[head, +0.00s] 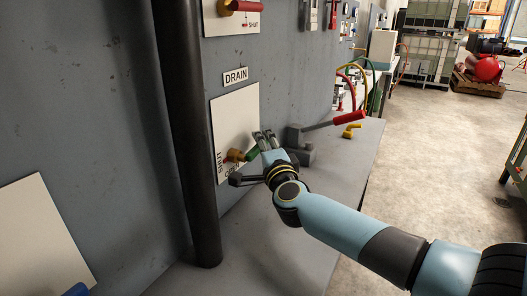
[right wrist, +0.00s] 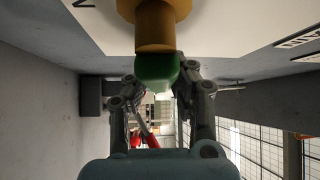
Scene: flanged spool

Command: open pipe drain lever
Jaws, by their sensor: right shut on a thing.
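The drain valve has a brass body (head: 235,155) on a white panel (head: 233,118) below the DRAIN sign (head: 236,76). Its green lever (head: 253,154) sticks out to the right. SHUT lettering is beside the valve, with another label partly hidden below. My right gripper (head: 256,157) is at the lever, its fingers on either side. In the right wrist view the green lever end (right wrist: 157,72) sits between the fingers, below the brass body (right wrist: 155,28). The gripper is shut on the lever. My left gripper is not in view.
A black vertical pipe (head: 186,130) stands left of the panel. A grey bench (head: 335,160) runs below, with a red-handled grey device (head: 300,138) and a yellow piece (head: 351,130) behind the gripper. Another valve (head: 238,6) is above. Open floor lies to the right.

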